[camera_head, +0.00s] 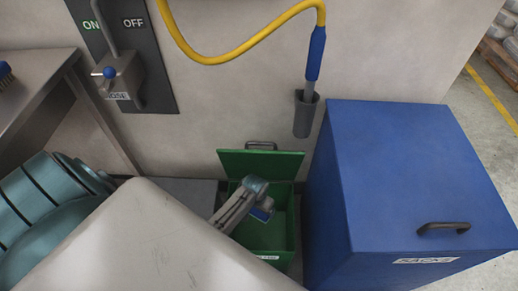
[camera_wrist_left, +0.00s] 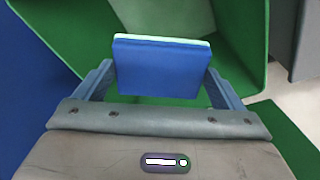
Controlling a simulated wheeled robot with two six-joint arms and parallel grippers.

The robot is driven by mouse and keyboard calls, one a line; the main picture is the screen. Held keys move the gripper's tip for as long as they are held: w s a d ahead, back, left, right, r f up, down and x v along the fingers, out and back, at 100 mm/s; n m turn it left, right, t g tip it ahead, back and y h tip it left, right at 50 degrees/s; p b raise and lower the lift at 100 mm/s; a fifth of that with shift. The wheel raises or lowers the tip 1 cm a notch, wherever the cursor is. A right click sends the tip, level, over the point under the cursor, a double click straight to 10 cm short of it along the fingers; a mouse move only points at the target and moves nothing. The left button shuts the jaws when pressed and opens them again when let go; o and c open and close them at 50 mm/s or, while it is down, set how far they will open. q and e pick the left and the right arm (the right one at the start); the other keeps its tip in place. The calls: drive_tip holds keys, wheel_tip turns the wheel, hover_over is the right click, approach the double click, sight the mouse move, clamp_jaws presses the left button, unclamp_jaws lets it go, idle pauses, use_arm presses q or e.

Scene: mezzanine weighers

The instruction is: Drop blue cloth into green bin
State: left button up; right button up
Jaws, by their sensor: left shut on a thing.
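The green bin (camera_head: 285,255) stands on the floor with its lid (camera_head: 270,164) raised against the wall. My left gripper (camera_head: 262,203) is over the bin's opening and shut on the blue cloth (camera_head: 262,213). In the left wrist view the cloth (camera_wrist_left: 160,70) is a flat blue block with a pale green edge, held between both fingers of my left gripper (camera_wrist_left: 160,82). Green bin walls (camera_wrist_left: 242,45) show around and beyond it. I cannot tell how deep in the opening the cloth hangs. My right gripper is not in view.
A large blue box marked SACKS (camera_head: 410,170) with a dark handle stands close on the bin's right. A yellow hose (camera_head: 240,50) hangs on the wall, its blue nozzle in a grey holder (camera_head: 304,113). A steel table (camera_head: 40,80) and an ON/OFF panel (camera_head: 130,50) are at left.

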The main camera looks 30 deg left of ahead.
use_arm(q)
drive_tip(key=o, duration=0.7)
drive_tip(key=shift+r, duration=0.5)
drive_tip(key=r, duration=0.3)
drive_tip(key=s+r+p, duration=0.1)
drive_tip(key=r, duration=0.2)
drive_tip(key=r+p, duration=0.1)
drive_tip(key=r, duration=0.2)
drive_tip(key=shift+s+r, duration=0.2)
drive_tip(key=shift+r, duration=0.15)
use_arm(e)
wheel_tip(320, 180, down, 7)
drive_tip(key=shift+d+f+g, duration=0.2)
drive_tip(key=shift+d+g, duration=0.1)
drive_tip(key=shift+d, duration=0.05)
